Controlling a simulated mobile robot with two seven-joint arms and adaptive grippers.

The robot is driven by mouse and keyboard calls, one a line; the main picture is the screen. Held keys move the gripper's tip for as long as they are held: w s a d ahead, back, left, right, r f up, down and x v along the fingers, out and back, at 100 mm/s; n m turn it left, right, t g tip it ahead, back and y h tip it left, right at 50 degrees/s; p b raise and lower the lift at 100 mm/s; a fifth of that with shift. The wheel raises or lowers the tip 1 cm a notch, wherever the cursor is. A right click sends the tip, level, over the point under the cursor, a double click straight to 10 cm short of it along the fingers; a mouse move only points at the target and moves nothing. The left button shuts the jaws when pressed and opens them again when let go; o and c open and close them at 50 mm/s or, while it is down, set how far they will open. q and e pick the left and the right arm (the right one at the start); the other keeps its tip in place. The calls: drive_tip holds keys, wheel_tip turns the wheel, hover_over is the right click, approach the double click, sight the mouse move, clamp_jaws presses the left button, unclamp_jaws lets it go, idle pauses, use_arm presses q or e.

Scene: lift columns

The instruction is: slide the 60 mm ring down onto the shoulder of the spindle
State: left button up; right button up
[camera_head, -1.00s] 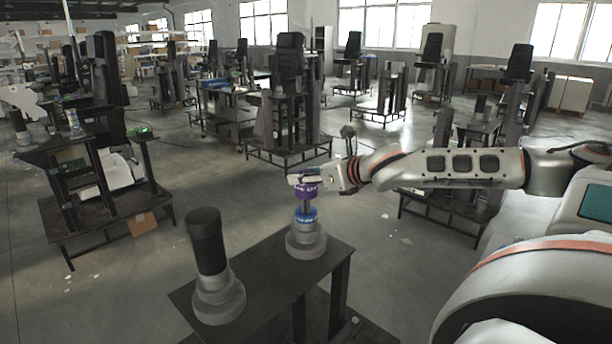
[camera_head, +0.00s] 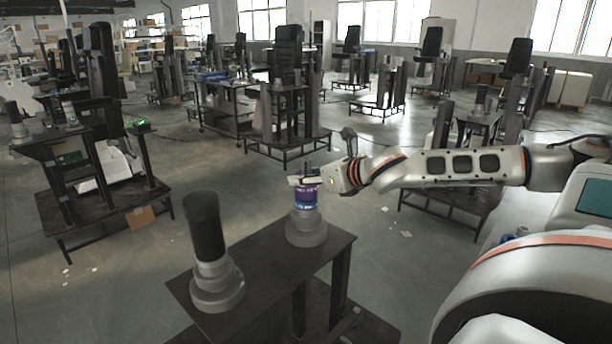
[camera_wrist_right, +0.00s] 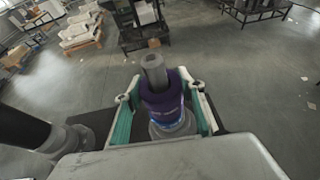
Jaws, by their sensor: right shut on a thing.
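The purple ring (camera_head: 305,198) is around the grey spindle (camera_wrist_right: 153,64), whose upper end stands out above it. It also shows in the wrist view (camera_wrist_right: 163,98). My right gripper (camera_head: 306,181) is shut on the ring, with a green-padded finger on each side in the wrist view (camera_wrist_right: 163,108). A blue band (camera_head: 306,207) is directly below the ring; I cannot tell whether the two touch. The spindle's wide grey stepped base (camera_head: 306,232) stands on the dark table. My left gripper is not in view.
The dark table (camera_head: 262,262) also carries a black column on a grey stepped base (camera_head: 206,228), left of the spindle. Other dark workstations (camera_head: 287,120) stand behind on the open floor. The table top between the column and the spindle is clear.

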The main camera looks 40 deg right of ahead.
drive_tip(key=shift+f, duration=0.1)
idle(0.3)
drive_tip(key=o, duration=1.5)
drive_tip(key=shift+f, duration=0.1)
drive_tip(key=shift+s+r, duration=0.35)
drive_tip(key=shift+s, duration=0.3)
drive_tip(key=v, duration=1)
drive_tip(key=shift+s+r, duration=0.15)
drive_tip(key=shift+s, duration=0.1)
drive_tip(key=shift+s, duration=0.1)
